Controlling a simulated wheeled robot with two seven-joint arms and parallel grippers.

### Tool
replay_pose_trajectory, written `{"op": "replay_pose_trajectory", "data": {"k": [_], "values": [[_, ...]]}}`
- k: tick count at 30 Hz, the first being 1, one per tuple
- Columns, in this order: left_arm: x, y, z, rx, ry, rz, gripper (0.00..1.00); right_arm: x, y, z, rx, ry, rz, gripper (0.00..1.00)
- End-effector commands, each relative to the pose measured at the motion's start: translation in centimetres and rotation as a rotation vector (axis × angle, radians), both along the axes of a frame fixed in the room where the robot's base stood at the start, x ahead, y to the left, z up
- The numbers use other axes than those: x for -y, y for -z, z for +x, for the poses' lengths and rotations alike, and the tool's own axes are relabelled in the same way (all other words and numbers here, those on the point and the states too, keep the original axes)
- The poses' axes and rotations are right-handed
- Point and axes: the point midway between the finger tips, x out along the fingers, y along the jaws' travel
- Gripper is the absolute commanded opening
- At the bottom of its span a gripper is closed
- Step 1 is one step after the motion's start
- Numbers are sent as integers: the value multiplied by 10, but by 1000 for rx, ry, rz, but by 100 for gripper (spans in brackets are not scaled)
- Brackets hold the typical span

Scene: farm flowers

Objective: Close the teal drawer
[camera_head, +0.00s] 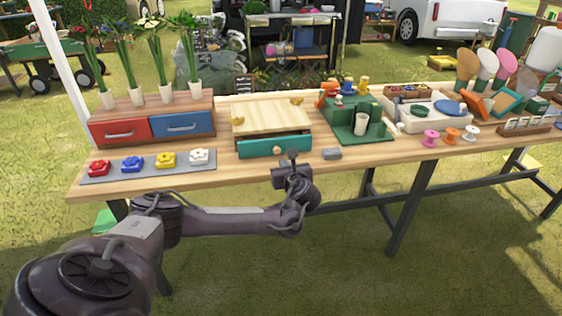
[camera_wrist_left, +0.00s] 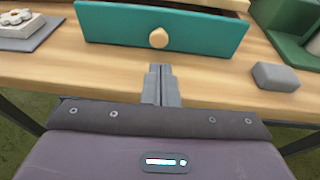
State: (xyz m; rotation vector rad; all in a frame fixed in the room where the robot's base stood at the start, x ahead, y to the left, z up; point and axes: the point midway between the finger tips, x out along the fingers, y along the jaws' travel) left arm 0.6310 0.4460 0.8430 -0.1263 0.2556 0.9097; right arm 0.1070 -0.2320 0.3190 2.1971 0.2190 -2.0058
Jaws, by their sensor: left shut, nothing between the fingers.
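The teal drawer (camera_head: 262,147) is at the front of a light wooden box (camera_head: 270,118) on the table. Its front sticks out a little from the box, with a round wooden knob (camera_head: 277,150) in the middle. In the left wrist view the teal drawer front (camera_wrist_left: 205,35) and its knob (camera_wrist_left: 158,38) are straight ahead. My left gripper (camera_head: 291,156) is just in front of the drawer, right of the knob in the head view. In the left wrist view its fingers (camera_wrist_left: 160,72) are shut and empty, apart from the drawer. My right gripper is not in view.
A small grey block (camera_head: 331,154) lies right of the drawer. A green stand (camera_head: 355,128) with a cup is beyond it. Left are a red and blue drawer box (camera_head: 152,125) with flowers and a grey mat (camera_head: 95,180) with several coloured flower pieces. The wooden table (camera_head: 230,172) has a bare front strip.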

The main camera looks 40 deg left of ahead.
Motion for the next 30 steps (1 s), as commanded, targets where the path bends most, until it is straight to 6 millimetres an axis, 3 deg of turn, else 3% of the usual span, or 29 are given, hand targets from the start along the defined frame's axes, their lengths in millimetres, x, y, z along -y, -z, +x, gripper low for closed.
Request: {"op": "replay_pose_trajectory", "data": {"k": [9, 23, 30], "values": [[-32, 2, 24, -2, -1, -1, 0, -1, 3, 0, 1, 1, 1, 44], [-37, 1, 28, -1, 1, 0, 0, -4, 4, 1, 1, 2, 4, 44], [-62, 2, 51, 2, -1, 1, 0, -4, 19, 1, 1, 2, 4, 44]]}}
